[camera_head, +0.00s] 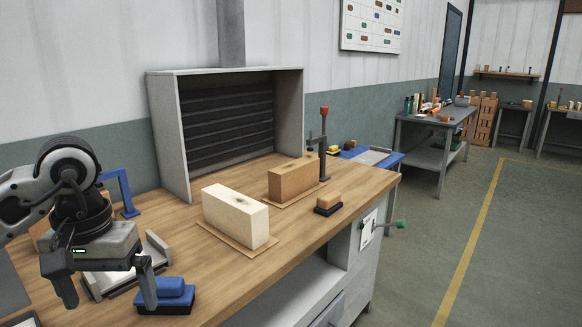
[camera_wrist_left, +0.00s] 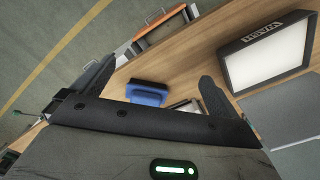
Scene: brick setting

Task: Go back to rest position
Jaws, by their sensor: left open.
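My left gripper (camera_head: 108,287) is open and empty above the left front part of the wooden workbench (camera_head: 235,275). Its two fingers point down and stand wide apart. In the left wrist view the gripper (camera_wrist_left: 155,88) shows the same two spread fingers with nothing held between them. A blue-handled black brush or block (camera_head: 166,295) lies on the bench beside the right finger; it also shows in the left wrist view (camera_wrist_left: 148,92). My right gripper is not in either view.
A cream brick (camera_head: 235,214) and a tan brick (camera_head: 292,178) stand on thin boards. A small sponge-topped block (camera_head: 328,203) lies to their right. A grey open-fronted booth (camera_head: 168,135) stands behind. A pale tray (camera_head: 98,285) is by the gripper. The bench's front right is clear.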

